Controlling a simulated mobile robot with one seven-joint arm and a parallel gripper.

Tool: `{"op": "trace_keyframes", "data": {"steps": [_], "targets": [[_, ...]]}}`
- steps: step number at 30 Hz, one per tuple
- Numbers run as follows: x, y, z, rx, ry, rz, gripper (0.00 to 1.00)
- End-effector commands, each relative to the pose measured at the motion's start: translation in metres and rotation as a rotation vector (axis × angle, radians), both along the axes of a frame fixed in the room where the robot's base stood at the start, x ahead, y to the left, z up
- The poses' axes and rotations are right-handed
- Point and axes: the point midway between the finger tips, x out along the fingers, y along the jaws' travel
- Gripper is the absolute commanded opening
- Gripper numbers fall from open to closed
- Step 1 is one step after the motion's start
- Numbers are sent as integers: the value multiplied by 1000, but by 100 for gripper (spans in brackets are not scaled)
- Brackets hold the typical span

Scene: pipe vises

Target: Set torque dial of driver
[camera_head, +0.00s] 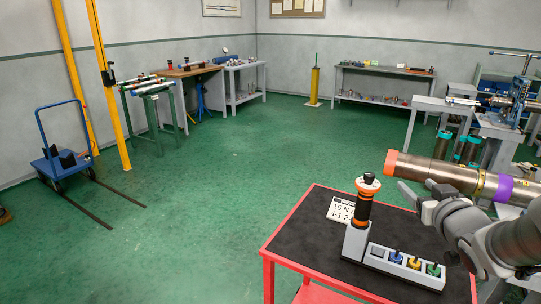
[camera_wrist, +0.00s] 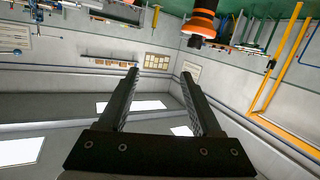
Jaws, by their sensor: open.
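The driver (camera_head: 365,205) stands upright in a grey holder (camera_head: 356,240) on the cart at right in the head view. It has a black body, orange bands, a pale collar and a black top. In the wrist view, which is upside down, part of the driver (camera_wrist: 202,20) shows at the top edge, beyond my fingers and apart from them. My gripper (camera_wrist: 160,73) is open and empty. In the head view my arm comes in from the right, with the gripper right of the driver. The dial's markings are too small to read.
The red cart (camera_head: 268,262) has a black top. A white card (camera_head: 341,209) with "16 N" lies behind the driver. Blue, yellow and green-marked pieces sit in the holder's row. A large pipe (camera_head: 420,168) with an orange end extends behind my arm.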

Motion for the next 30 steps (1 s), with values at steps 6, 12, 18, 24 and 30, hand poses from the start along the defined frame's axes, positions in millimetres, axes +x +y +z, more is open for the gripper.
{"op": "trace_keyframes", "data": {"steps": [6,12,18,24,30], "targets": [[-7,-2,-38,36,-115,170,66],[-23,7,-53,97,-174,295,66],[-25,12,-55,125,-194,342,66],[2,19,-54,125,-195,347,66],[46,27,-54,123,-196,347,66]]}}
